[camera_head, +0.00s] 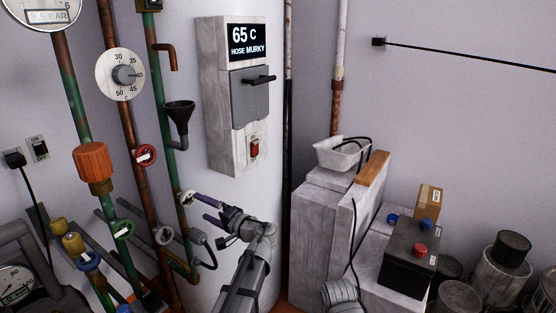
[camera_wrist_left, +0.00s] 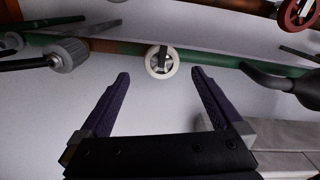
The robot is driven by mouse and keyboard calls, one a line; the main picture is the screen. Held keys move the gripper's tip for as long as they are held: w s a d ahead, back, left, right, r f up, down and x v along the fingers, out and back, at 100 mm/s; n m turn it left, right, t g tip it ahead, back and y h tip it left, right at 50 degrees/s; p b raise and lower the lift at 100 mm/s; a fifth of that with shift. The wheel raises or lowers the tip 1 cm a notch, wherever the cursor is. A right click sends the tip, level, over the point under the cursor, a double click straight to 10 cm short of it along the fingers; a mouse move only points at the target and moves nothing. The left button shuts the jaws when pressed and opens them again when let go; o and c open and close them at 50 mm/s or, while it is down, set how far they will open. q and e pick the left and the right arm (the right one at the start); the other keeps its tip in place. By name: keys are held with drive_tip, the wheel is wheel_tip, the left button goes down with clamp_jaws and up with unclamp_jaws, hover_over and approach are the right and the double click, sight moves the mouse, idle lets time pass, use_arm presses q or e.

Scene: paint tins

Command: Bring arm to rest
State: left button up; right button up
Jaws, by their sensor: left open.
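My left gripper (camera_head: 199,207) is open, with its dark purple fingers pointing left toward the pipes in the head view. In the left wrist view the two fingers (camera_wrist_left: 160,75) are spread apart with nothing held between them. A small white handwheel (camera_wrist_left: 161,61) on a green and rust pipe shows beyond and between the fingertips. In the head view the white handwheel (camera_head: 187,198) sits close by the upper fingertip; I cannot tell whether they touch. My right gripper is not in view.
A white tank carries a box with a display reading 65 C (camera_head: 248,42). A black funnel (camera_head: 180,112) and a red handwheel (camera_head: 145,155) are on the pipes. Grey blocks with a white basin (camera_head: 341,155), a black battery (camera_head: 408,258) and several tins stand at right.

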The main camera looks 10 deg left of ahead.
use_arm(q)
drive_tip(key=s+d+m+g+h+p, duration=0.1)
drive_tip(key=s+d+g+h+p, duration=0.2)
drive_tip(key=s+d+h+p, duration=0.4)
drive_tip(key=s+d+g+h+p, duration=0.3)
drive_tip(key=s+d+h+p, duration=0.5)
drive_tip(key=s+d+p, duration=0.7)
drive_tip(key=s+d+r, duration=0.1)
drive_tip(key=s+d, duration=0.1)
drive_tip(key=d, duration=0.5)
drive_tip(key=shift+d+m+g, duration=0.3)
drive_tip(key=shift+m+g, duration=0.1)
